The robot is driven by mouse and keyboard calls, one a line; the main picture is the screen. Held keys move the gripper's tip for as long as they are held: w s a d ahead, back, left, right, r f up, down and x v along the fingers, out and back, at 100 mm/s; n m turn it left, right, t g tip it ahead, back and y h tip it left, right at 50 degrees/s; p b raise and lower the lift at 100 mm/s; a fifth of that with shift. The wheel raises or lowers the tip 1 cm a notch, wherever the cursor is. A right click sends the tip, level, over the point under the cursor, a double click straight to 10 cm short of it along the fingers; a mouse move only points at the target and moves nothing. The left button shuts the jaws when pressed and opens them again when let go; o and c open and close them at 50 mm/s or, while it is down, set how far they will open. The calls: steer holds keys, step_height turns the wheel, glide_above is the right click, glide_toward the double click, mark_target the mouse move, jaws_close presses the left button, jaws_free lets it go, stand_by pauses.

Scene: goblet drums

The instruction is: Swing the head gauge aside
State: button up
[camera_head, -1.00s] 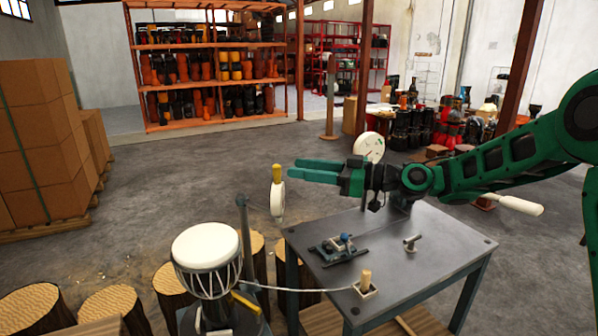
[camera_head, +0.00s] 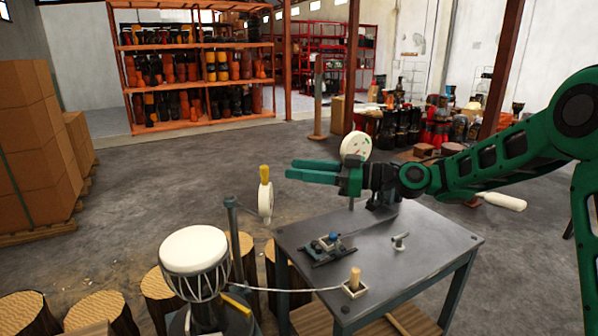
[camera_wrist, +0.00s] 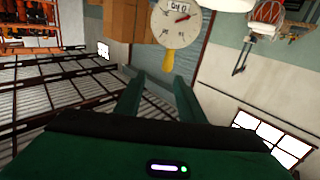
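The head gauge is a round white dial (camera_head: 266,205) with a yellow handle (camera_head: 264,174) on top, carried beside a grey post (camera_head: 233,235). A goblet drum with a white head (camera_head: 194,250) stands left of the post. In the wrist view the dial (camera_wrist: 163,30) shows a red needle, and its yellow handle (camera_wrist: 169,62) points toward my fingers. My gripper (camera_head: 288,169) is open and empty, right of the handle at about its height in the head view. Its two green fingers (camera_wrist: 155,97) are spread in the wrist view, with the handle beyond them, apart.
A dark metal table (camera_head: 420,255) stands under my arm, with a small clamp-like fixture (camera_head: 327,248) and a wooden peg in a block (camera_head: 354,284). A rod runs from the drum stand to this block. Log stumps (camera_head: 103,312) line the front left.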

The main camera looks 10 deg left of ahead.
steer(key=d, duration=0.9)
steer(key=shift+s+d, duration=0.35)
